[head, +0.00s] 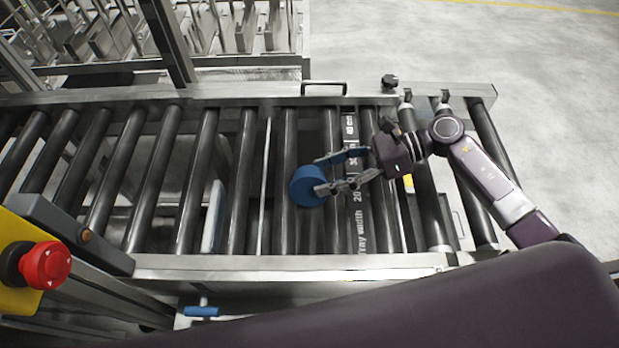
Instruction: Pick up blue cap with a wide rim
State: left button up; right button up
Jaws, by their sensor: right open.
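The blue cap (304,186) is round and sits on the dark rollers near the middle of the conveyor. Its wide rim is hard to make out from this angle. My right gripper (319,175) reaches in from the right with its fingers parted and pointing left at the cap. The lower fingertip overlaps the cap's right side in the picture, and the upper finger lies above and to the right of it. I cannot tell whether either finger touches the cap. My left gripper is not in view.
The roller conveyor (300,265) has metal side rails and gaps between rollers. A red emergency button (45,265) on a yellow box stands at the lower left. A handle (324,84) rises at the far rail. The rollers left of the cap are clear.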

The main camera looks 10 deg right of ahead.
jog(key=shift+p+x, duration=0.35)
jog(key=shift+x, duration=0.6)
jog(key=shift+a+f, duration=0.1)
jog(key=shift+a, duration=0.2)
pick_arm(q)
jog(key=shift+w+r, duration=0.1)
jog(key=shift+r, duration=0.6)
pick_arm(e)
jog(key=shift+c, duration=0.7)
jog(key=c, duration=1.4)
jog(key=shift+o, duration=0.2)
